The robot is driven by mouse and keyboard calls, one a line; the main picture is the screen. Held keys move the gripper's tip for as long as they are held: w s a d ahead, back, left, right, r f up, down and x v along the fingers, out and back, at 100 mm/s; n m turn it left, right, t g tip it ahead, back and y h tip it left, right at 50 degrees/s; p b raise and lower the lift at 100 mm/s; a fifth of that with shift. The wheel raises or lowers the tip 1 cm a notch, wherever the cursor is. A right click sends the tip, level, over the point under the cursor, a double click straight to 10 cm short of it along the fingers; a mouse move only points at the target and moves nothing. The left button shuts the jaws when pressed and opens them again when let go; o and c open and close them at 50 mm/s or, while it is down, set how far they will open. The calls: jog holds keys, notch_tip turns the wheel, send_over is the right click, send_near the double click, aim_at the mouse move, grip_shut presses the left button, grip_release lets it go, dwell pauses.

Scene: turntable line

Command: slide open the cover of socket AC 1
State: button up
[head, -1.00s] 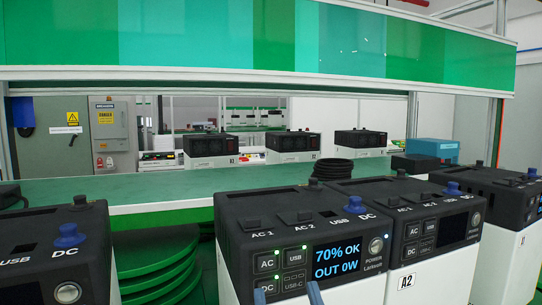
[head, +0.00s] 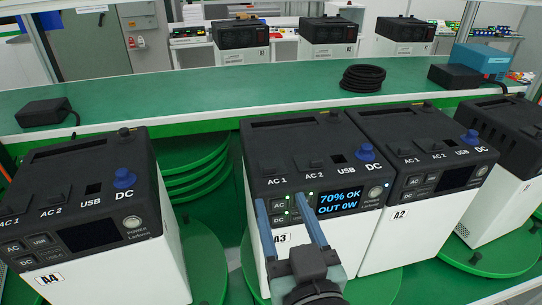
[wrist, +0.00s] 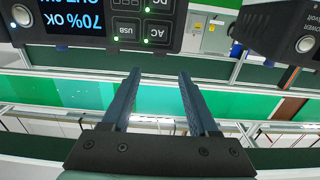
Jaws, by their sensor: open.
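Three black-topped power stations with AC 1 labels stand in the head view. The middle one, A3 (head: 339,201), has a lit screen reading "70% OK, OUT 0W". Its AC 1 cover (head: 274,166) is a small dark raised piece on the top's left, behind the AC 1 label; it looks closed. The AC 2 cover (head: 314,163) is to its right. My gripper (head: 281,199) is open and empty before A3's front panel, tips near the AC and USB buttons, below the cover. In the wrist view my gripper (wrist: 160,74) points past A3's upside-down panel (wrist: 126,20); the cover is hidden.
Station A4 (head: 80,232) stands left and A2 (head: 430,180) close right of A3, with another station (head: 510,150) farther right. Blue knobs stick up beside the DC labels, one on A3 (head: 365,152). A green counter (head: 230,95) behind holds a black coil (head: 363,78).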

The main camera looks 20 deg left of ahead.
aim_at(270, 169)
jog(key=p+x, duration=0.2)
jog(key=x, duration=0.8)
jog(key=shift+p, duration=0.4)
grip_shut()
dwell(0.8)
